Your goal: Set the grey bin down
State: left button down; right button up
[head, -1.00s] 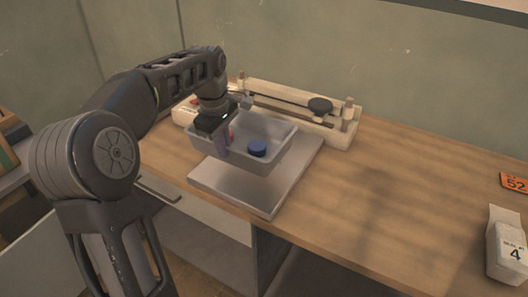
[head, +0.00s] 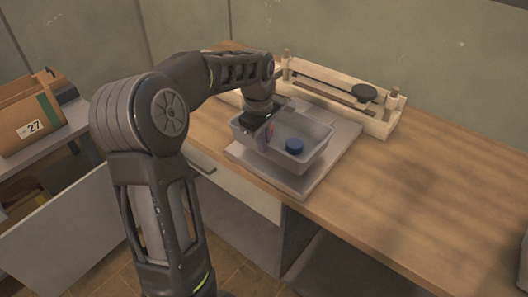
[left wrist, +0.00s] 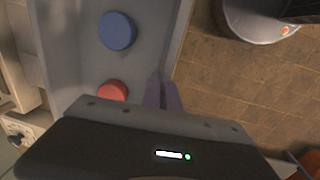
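The grey bin (head: 308,154) is an open tub at the plate's near left part in the head view. It holds a blue round piece (head: 294,146) and a red piece, clearer in the left wrist view as a blue disc (left wrist: 117,31) and a red disc (left wrist: 113,90). My left gripper (head: 266,137) points down at the bin's near left wall. Its two purple fingers (left wrist: 163,93) are close together on the bin's wall. The bin is over a flat grey metal plate (head: 337,150); I cannot tell whether its underside touches it. My right gripper is out of view.
A pale wooden rack (head: 340,101) with a black knob stands behind the plate. At left, a brown box marked 27 (head: 30,115) sits on a lower grey surface.

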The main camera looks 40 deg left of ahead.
pick_arm(q)
jog(key=shift+f, duration=1.8)
jog(key=c, duration=2.1)
grip_release()
jog(key=shift+f, duration=0.25)
jog(key=o, duration=0.5)
jog(key=shift+r, duration=0.1)
jog(key=r, duration=0.4)
jog(key=s+r, duration=0.1)
jog(key=r, duration=0.7)
jog(key=shift+s+r, duration=0.1)
jog(key=shift+s, duration=0.15)
